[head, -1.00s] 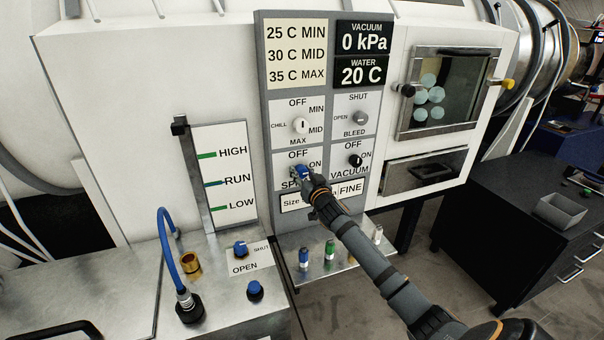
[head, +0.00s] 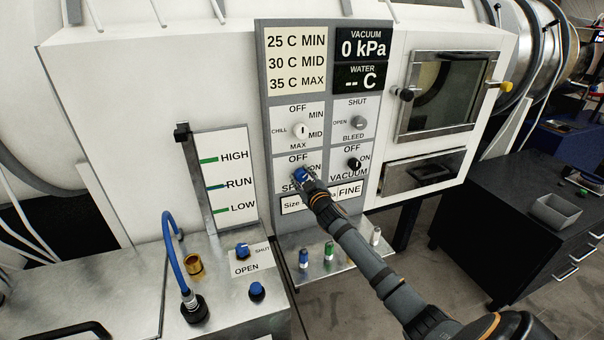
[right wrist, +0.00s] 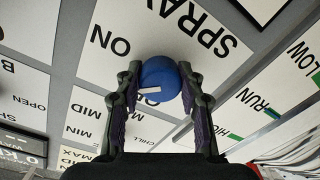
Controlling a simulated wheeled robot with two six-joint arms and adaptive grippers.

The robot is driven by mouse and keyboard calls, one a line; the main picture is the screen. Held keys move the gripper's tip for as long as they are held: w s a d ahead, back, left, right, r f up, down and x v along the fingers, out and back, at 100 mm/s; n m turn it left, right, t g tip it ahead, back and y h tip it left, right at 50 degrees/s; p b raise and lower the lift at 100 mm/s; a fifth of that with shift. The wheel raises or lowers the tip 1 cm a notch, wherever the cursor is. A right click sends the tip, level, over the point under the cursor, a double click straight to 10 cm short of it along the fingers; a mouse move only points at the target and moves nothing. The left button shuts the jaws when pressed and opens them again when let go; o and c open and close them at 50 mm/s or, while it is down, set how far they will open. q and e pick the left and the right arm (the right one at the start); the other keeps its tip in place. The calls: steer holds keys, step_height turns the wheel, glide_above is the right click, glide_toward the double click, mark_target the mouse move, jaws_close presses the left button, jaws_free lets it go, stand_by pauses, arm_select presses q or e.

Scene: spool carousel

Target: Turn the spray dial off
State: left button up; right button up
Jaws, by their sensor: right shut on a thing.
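The spray dial is a round blue knob (head: 300,174) on the white SPRAY plate, low on the grey control panel. In the right wrist view the two fingers (right wrist: 160,90) press on either side of the blue knob (right wrist: 160,73). Its white mark lies near the lower left of its face, and ON shows to the left. My left gripper is not in view.
The vacuum dial (head: 354,163) is close right, the chill dial (head: 300,131) just above. The water display (head: 361,78) reads "-- C". A metal shelf (head: 340,258) with small coloured pegs lies below. A blue valve knob (head: 242,250) is at lower left.

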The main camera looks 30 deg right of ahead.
steer(key=n+p, duration=0.2)
steer(key=n, duration=0.3)
steer(key=shift+n, duration=0.3)
steer(key=shift+n+p, duration=0.9)
steer(key=shift+n, duration=1.2)
steer(key=shift+f, duration=0.1)
steer(key=o, duration=1.2)
steer(key=shift+s, duration=0.1)
steer(key=v, duration=1.1)
steer(key=shift+s+a, duration=0.3)
steer(key=shift+s, duration=0.05)
